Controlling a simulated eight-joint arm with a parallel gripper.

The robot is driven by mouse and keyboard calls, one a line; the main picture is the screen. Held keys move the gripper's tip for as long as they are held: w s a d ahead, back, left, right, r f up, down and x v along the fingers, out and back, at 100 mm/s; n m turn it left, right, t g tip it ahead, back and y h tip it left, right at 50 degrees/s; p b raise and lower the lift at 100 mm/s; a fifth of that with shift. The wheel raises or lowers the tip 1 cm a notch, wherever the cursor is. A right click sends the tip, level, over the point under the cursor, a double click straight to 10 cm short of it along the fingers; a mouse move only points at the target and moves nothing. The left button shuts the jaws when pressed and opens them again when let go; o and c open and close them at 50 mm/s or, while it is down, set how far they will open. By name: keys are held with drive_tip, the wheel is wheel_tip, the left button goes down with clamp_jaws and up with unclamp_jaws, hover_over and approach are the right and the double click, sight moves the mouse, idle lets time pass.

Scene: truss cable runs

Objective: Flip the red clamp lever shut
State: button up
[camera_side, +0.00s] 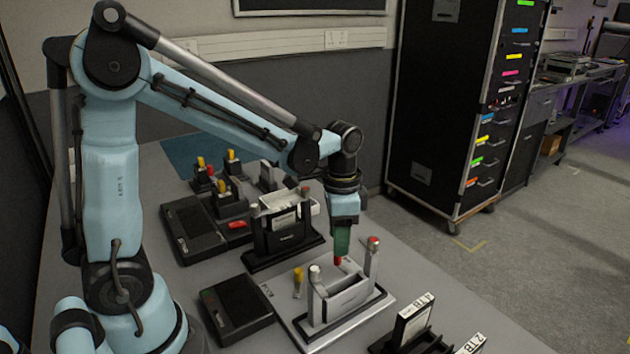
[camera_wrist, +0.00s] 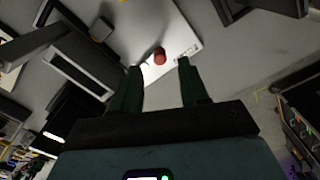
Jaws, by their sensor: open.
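A red lever tip (camera_side: 337,261) shows just under my gripper's green fingers in the side view, over the pale grey clamp fixture (camera_side: 345,296). Another red knob (camera_side: 373,242) tops the fixture's right post. In the wrist view a red rounded end (camera_wrist: 160,56) sits between my fingertips, above a white plate (camera_wrist: 165,28); I cannot tell which of the two red parts it is. My gripper (camera_side: 340,252) points down above the fixture, and its fingers are apart in the wrist view (camera_wrist: 159,68). The lever's lower part is hidden, and contact is not clear.
A yellow-topped lever (camera_side: 298,276) stands left of the fixture, near a black box (camera_side: 237,306). A black holder (camera_side: 283,240) with a white part is behind. Black holders with white labels (camera_side: 412,322) stand at front right. Bare table lies right of the fixture.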

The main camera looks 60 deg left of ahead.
drive_tip(key=shift+f, duration=1.85)
clamp_jaws()
